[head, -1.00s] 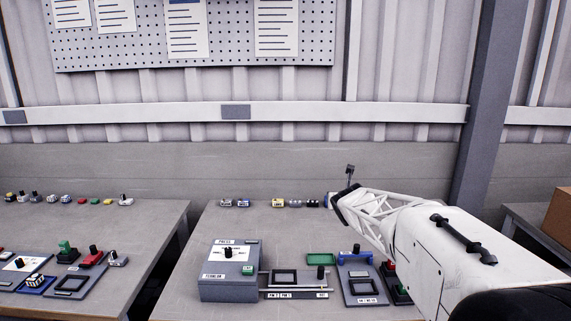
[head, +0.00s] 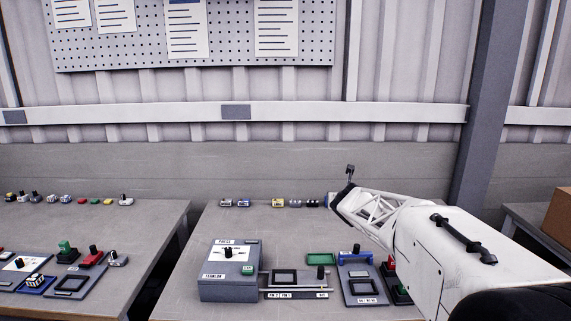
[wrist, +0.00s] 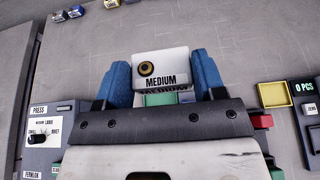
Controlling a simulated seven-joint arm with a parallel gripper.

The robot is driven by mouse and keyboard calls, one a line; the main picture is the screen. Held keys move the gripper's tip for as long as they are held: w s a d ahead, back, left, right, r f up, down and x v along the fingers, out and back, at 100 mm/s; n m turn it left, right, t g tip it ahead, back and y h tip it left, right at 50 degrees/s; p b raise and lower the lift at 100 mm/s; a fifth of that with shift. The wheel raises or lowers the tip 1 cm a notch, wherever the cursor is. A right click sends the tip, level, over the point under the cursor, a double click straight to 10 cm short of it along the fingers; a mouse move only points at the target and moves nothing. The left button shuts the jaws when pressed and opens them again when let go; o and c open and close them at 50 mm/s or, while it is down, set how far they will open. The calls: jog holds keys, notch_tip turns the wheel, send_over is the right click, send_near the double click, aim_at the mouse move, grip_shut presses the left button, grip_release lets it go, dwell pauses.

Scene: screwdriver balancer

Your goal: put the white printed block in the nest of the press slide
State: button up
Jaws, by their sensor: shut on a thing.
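The white printed block (wrist: 158,64), marked MEDIUM with a dark-centred gold ring on top, shows in the wrist view. It is held between the blue fingers of my gripper (wrist: 160,80). The press (head: 225,285) is a grey box on the bench's left part. Its slide (head: 295,291) lies to its right with a dark square-framed nest (head: 284,277), which looks empty, and a black knob (head: 320,273).
Small parts (head: 278,203) line the bench's back. The mid-bench behind the press is clear.

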dwell(0.4)
jog(key=s+d+f, duration=0.2)
jog(key=s+f, duration=0.4)
jog(key=s, duration=0.4)
jog(key=s+d+f, duration=0.2)
jog(key=s+f, duration=0.4)
jog(key=s, duration=0.4)
jog(key=s+d+f, duration=0.2)
jog(key=s+f, duration=0.4)
jog(key=s, duration=0.4)
jog(key=shift+s+d+f, duration=0.15)
jog(key=shift+f, duration=0.2)
jog(key=shift+w+d+f, duration=0.2)
jog(key=shift+w+d, duration=0.05)
jog(key=shift+w, duration=2.1)
jog(key=shift+w+d+f, duration=0.25)
jog(key=shift+w, duration=2.15)
jog(key=shift+w+d+f, duration=0.2)
jog(key=shift+w+d, duration=0.05)
jog(key=shift+w, duration=2.1)
jog(key=shift+w, duration=0.1)
